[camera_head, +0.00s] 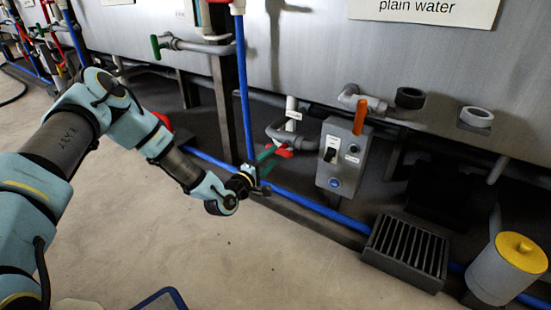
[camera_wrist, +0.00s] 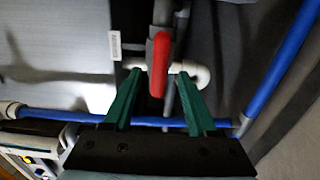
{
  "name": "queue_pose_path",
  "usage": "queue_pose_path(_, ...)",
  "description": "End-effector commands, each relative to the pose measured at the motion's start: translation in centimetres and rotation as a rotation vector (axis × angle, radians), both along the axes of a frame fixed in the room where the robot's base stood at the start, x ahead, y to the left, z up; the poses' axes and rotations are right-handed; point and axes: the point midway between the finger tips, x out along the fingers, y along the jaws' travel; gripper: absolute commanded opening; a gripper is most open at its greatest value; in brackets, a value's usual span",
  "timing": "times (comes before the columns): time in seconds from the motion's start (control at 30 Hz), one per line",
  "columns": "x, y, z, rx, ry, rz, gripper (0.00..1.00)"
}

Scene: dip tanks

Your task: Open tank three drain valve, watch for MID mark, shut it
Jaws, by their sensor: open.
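A red valve handle (camera_head: 284,151) sits on a grey pipe below the steel tank (camera_head: 310,60) in the head view. I cannot read a tank number. My gripper (camera_head: 268,156) is open, its green fingers close to this handle. In the wrist view the red handle (camera_wrist: 159,65) stands between the two fingers of my gripper (camera_wrist: 158,80), with gaps on both sides. A small white tag (camera_head: 293,114) hangs on the pipe above the handle; its print is too small to read. No level mark shows in either view.
A grey switch box (camera_head: 340,160) and an orange handle (camera_head: 361,117) are right of the gripper. A blue pipe (camera_head: 300,200) runs low along the tanks. A dark grate (camera_head: 407,250) and a yellow-lidded drum (camera_head: 510,265) stand right. The floor in front is clear.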

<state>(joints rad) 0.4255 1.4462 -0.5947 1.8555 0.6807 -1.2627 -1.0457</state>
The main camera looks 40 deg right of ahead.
Motion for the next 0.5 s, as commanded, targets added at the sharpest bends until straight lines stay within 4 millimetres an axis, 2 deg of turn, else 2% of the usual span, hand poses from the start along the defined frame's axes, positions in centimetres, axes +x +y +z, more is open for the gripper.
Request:
queue_pose_path(0.1,0.5,-1.7,-0.2,0.000,-0.003,0.000,0.57)
queue_pose_path(0.2,0.7,-2.6,-0.1,0.000,-0.002,0.000,0.57)
queue_pose_path(0.5,0.8,-3.2,0.1,0.000,0.000,0.000,0.57)
